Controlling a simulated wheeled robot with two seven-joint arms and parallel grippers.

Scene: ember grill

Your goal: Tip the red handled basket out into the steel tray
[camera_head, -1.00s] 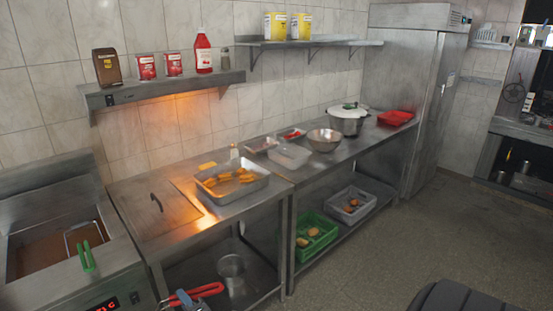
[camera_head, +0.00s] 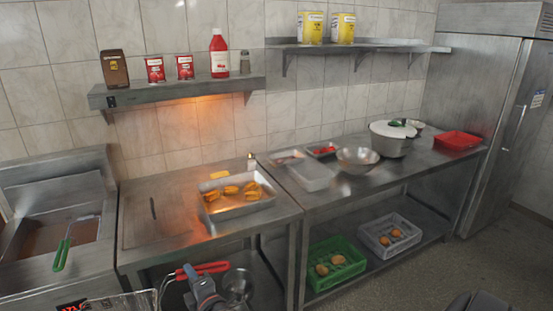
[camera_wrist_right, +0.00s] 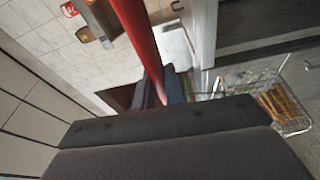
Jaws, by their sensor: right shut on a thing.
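My right gripper (camera_head: 194,275) is shut on the red handle (camera_head: 213,267) at the bottom of the head view. In the right wrist view the red handle (camera_wrist_right: 136,40) runs between its fingers (camera_wrist_right: 164,88). The wire basket (camera_wrist_right: 284,108) shows at the right of that view, with orange-brown pieces inside. In the head view only part of the basket's mesh (camera_head: 128,303) shows at the bottom edge, left of the gripper. The steel tray (camera_head: 243,211) sits on the counter beyond the gripper, with several orange-brown pieces in it. My left gripper is out of view.
A fryer with a green-handled basket (camera_head: 63,252) stands at left. A wall shelf (camera_head: 180,92) with bottle and cans hangs above the counter. A clear container (camera_head: 311,176), steel bowl (camera_head: 357,160) and pot (camera_head: 391,140) stand right of the tray. A green crate (camera_head: 336,262) is below.

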